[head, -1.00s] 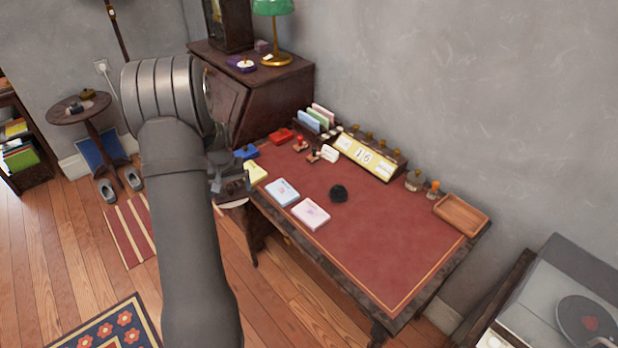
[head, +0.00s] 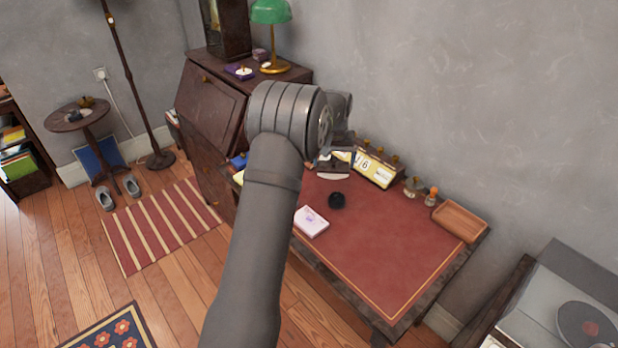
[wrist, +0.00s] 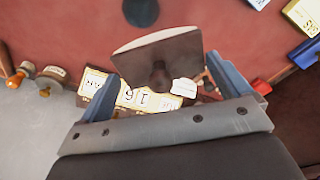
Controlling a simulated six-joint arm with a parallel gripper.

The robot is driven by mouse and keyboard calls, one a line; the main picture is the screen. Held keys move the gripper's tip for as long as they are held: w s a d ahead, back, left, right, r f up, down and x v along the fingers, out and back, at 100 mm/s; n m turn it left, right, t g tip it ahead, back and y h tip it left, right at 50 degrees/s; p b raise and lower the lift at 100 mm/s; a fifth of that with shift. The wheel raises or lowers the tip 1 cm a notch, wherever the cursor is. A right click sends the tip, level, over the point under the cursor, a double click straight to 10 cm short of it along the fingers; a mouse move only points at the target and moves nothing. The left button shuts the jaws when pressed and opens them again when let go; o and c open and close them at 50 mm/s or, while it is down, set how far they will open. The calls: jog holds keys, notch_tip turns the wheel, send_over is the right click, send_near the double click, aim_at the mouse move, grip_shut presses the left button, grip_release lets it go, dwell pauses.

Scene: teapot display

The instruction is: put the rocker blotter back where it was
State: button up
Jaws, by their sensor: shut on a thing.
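The rocker blotter (wrist: 157,52) is a dark brown block with a pale curved underside and a knob. My gripper (wrist: 162,80) is shut on it, with one finger on each side of the knob. In the head view the blotter (head: 333,172) hangs under my gripper (head: 336,155), over the back part of the red desk top (head: 380,235), in front of the calendar. It looks held above the surface, but the exact height is hard to tell. My arm hides the left part of the desk.
A yellow calendar block (head: 372,168) stands behind the blotter. Stamps (head: 413,187) and a wooden tray (head: 461,221) are to the right. A black round object (head: 337,200) and a pale pad (head: 311,221) lie nearer. The front right of the desk is clear.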

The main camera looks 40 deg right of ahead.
jog(key=shift+w+a+f, duration=0.3)
jog(key=shift+w+f, duration=1.3)
jog(key=shift+f, duration=0.05)
jog(key=shift+w+a+f, duration=0.25)
jog(key=shift+w+f, duration=1.35)
jog(key=shift+w+a+f, duration=0.3)
jog(key=shift+w+f, duration=1.3)
jog(key=shift+f, duration=0.05)
jog(key=shift+f, duration=0.15)
jog(key=o, duration=0.6)
jog(key=r, duration=0.8)
jog(key=s+a+r, duration=0.1)
jog(key=r, duration=0.3)
jog(key=shift+a+r, duration=0.1)
